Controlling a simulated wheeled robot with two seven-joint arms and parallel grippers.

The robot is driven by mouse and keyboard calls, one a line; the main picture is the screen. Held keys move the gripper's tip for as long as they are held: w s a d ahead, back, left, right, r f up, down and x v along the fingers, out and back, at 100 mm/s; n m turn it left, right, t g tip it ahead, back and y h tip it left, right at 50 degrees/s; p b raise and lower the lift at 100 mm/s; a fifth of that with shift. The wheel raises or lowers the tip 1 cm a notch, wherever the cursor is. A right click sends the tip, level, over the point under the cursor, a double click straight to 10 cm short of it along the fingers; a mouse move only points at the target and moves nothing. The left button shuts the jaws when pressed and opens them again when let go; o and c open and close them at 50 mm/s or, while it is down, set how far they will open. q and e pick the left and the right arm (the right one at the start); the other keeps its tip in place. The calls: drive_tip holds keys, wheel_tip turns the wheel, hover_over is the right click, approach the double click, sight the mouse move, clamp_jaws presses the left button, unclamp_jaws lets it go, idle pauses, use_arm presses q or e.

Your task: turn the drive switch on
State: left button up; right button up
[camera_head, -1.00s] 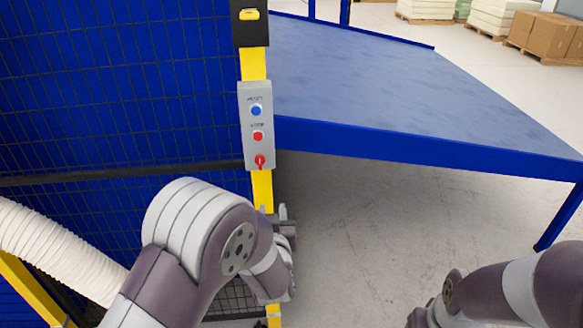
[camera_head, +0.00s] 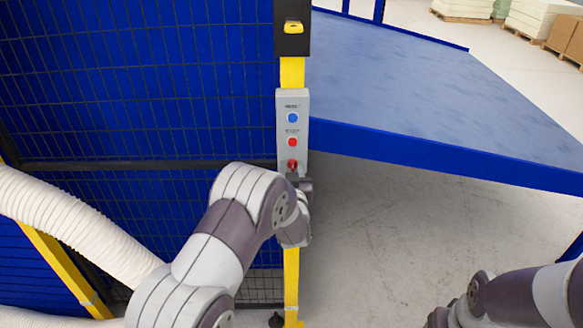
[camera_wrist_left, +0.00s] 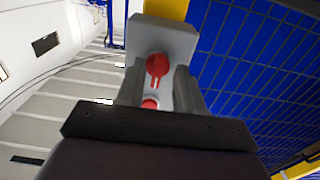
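A grey control box (camera_head: 281,150) is fixed to the yellow post, with a blue button (camera_head: 293,118) on top, a red button (camera_head: 292,142) below it and a red rotary switch (camera_head: 292,164) lowest. My left gripper (camera_head: 300,183) is at the box's lower end, just below the switch and partly in front of the box. In the left wrist view, the left gripper (camera_wrist_left: 158,80) has its fingers apart, one on each side of the red switch (camera_wrist_left: 157,66). The switch's grip lies along the box's length. Whether the fingers touch it cannot be told. My right gripper is not in view.
Blue mesh fencing (camera_head: 140,90) stands left of the yellow post (camera_head: 291,265). A large blue-edged table (camera_head: 400,95) is to the right, close beside the box. A white ribbed hose (camera_head: 80,225) crosses the lower left. The floor under the table is clear.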

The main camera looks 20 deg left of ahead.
use_arm(q)
drive_tip(key=shift+d, duration=0.2)
drive_tip(key=shift+c, duration=0.7)
clamp_jaws()
drive_tip(key=shift+a, duration=0.1)
drive_tip(key=shift+f+m+b, duration=0.15)
drive_tip(key=shift+m+b, duration=0.8)
drive_tip(key=shift+m, duration=0.35)
drive_tip(key=m+b, duration=0.1)
drive_tip(key=m, duration=0.3)
drive_tip(key=shift+m+b, duration=0.3)
drive_tip(key=shift+b, duration=0.05)
drive_tip(key=m, duration=1)
drive_tip(key=shift+d+m, duration=0.25)
drive_tip(key=shift+m, duration=0.05)
